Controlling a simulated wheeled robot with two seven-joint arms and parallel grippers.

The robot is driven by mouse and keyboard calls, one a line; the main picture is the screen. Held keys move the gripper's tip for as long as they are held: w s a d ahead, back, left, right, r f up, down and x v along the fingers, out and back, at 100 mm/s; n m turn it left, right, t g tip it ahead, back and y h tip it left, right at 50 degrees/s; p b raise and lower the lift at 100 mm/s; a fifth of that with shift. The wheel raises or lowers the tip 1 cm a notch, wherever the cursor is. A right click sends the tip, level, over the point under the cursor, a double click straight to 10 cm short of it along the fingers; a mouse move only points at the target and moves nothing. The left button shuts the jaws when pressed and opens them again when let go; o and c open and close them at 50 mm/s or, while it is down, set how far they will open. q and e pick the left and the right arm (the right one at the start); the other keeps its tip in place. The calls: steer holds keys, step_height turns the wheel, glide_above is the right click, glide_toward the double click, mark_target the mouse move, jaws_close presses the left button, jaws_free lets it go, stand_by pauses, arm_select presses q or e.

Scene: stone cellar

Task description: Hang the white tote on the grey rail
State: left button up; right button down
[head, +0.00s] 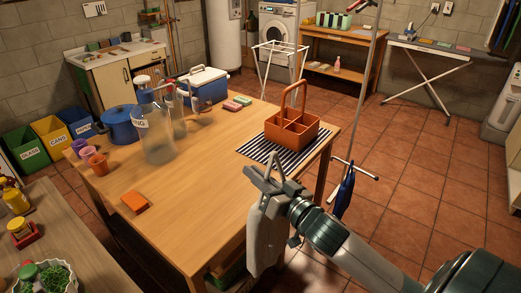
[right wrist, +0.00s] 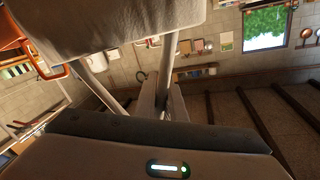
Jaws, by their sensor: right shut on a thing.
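The white tote (head: 264,238) hangs below my right gripper (head: 270,183) beside the near right edge of the wooden table. The gripper is shut on its straps, and a strap loop (head: 277,163) stands up above the fingers. In the right wrist view the tote's pale cloth (right wrist: 115,25) fills the top, with its straps (right wrist: 166,75) running down toward the gripper. A grey metal stand (head: 362,95) rises behind the table's right side; its top is cut off, so I cannot tell where the hanging rail lies. My left gripper is not in view.
The wooden table (head: 205,195) holds an orange caddy (head: 291,133) on a striped mat (head: 256,151), a large glass bottle (head: 155,135) and a blue cooler (head: 205,84). A dark blue furled thing (head: 345,190) hangs low by the stand's foot (head: 355,168). The tiled floor to the right is open.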

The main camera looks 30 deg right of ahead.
steer(key=a+f+m+h, duration=0.1)
steer(key=a+f, duration=0.1)
steer(key=a, duration=0.9)
steer(key=shift+s+a+h, duration=0.3)
steer(key=shift+s+a, duration=0.05)
steer(key=shift+s, duration=0.1)
steer(key=shift+d, duration=0.15)
